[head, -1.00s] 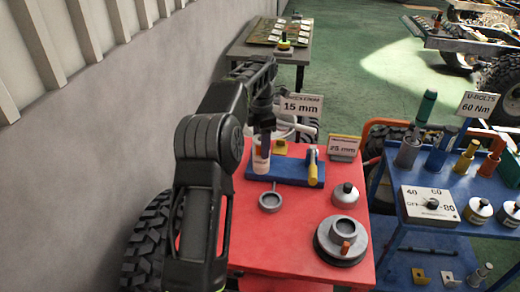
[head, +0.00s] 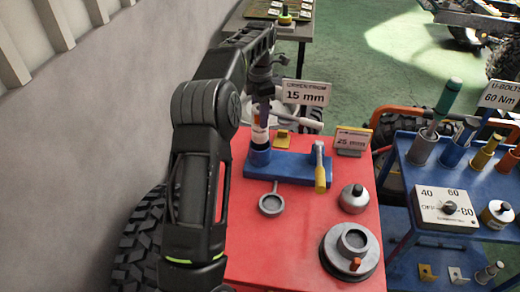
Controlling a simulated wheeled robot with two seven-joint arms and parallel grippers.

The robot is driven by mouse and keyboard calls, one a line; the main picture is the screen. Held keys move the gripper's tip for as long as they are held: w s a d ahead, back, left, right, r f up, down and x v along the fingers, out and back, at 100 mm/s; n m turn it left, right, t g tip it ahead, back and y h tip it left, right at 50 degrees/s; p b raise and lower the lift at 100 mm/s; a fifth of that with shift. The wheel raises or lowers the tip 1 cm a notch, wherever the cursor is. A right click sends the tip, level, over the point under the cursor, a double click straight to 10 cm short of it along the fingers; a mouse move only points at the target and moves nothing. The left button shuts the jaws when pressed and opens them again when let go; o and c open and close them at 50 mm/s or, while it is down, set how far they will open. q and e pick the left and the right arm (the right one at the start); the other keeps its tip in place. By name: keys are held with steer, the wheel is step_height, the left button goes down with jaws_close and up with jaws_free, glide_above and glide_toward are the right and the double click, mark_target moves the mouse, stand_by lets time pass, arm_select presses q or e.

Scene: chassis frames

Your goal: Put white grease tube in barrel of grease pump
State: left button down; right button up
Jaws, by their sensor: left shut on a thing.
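The white grease tube (head: 260,133), with an orange band near its top, is upright in my left gripper (head: 262,112), which is shut on it. The gripper comes down from above and hides the tube's upper part. My right gripper is not in view.
A grey ring with a handle (head: 271,204), a grey knobbed pot (head: 352,198) and a round grey stepped part (head: 350,250) lie on the red table (head: 300,235). Sign cards stand behind the pump. A blue cart (head: 405,240) is at the right, a wall at the left.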

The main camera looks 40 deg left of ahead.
mark_target(260, 136)
arm_select(q)
step_height(260, 136, down, 2)
steer(key=shift+f+b, duration=0.2)
steer(key=shift+b, duration=0.5)
step_height(260, 136, down, 2)
steer(key=shift+f+p, duration=0.1)
steer(key=shift+p, duration=0.5)
steer(key=shift+f, duration=0.35)
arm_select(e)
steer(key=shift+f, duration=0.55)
arm_select(q)
steer(key=shift+f, duration=0.1)
step_height(260, 136, down, 3)
steer(key=shift+r+p, duration=0.1)
steer(key=shift+p, duration=0.4)
steer(key=shift+f, duration=0.4)
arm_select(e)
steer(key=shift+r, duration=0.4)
